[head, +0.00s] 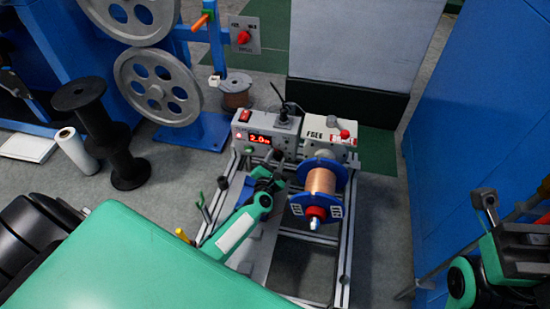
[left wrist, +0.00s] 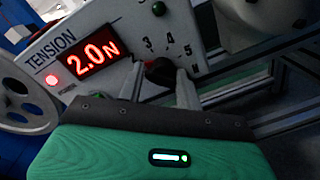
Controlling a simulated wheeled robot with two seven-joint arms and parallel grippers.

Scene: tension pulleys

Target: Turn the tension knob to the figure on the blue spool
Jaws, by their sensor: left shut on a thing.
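The tension box (head: 245,131) has a red lit display (head: 259,138) reading 2.0; in the left wrist view the display (left wrist: 95,58) reads 2.0 N under the word TENSION. The dark tension knob (left wrist: 158,70) sits below a scale where 3, 4 and 5 show. My left gripper (left wrist: 160,78) is shut on the knob, one finger on each side; the head view also shows this gripper (head: 275,172) at the box front. The blue spool (head: 334,181) carries copper wire and white labels, too small to read. My right gripper (head: 484,199) is at the right edge, its jaws unclear.
A metal rail frame (head: 345,245) carries the box and spool. Large grey pulleys (head: 158,88) on a blue machine stand at the back left, with a black spool (head: 100,135) before them. A blue cabinet (head: 470,130) stands at right. Grey floor is open left of the frame.

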